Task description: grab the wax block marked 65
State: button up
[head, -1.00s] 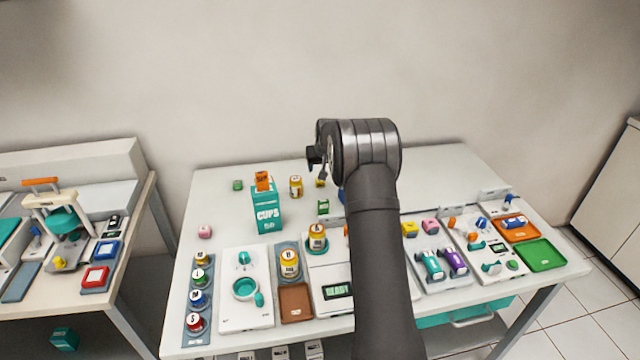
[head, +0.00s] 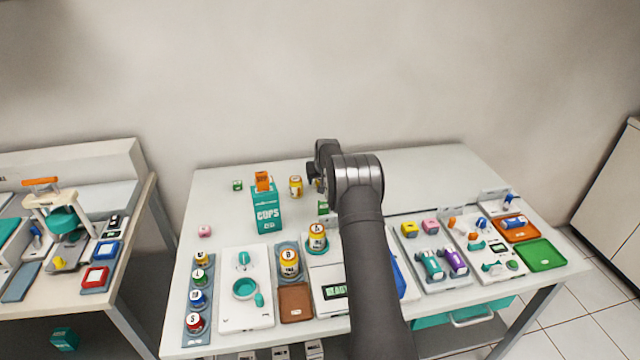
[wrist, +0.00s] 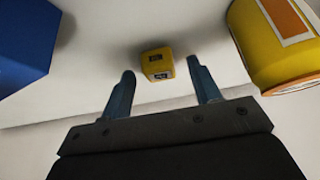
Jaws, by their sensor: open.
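A small yellow block (wrist: 157,64) with dark-and-white labels sits on the white surface in the wrist view, ahead of and between my fingertips. Its marking is too small to read. My gripper (wrist: 163,82) is open, with nothing between its fingers. In the head view, my gripper (head: 319,166) is low over the back of the table, and a yellow patch of the block (head: 318,185) shows beside it, mostly hidden by the arm. Other small blocks stand about: green (head: 238,185), pink (head: 205,231) and another green one (head: 323,207).
A yellow jar (wrist: 282,45) stands close on the right in the wrist view, and a blue object (wrist: 22,45) on the left. In the head view, the teal cups box (head: 267,212) stands left of my gripper. Dental trays and devices fill the table's front.

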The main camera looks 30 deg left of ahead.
jog(key=shift+f, duration=0.1)
jog(key=c, duration=1.1)
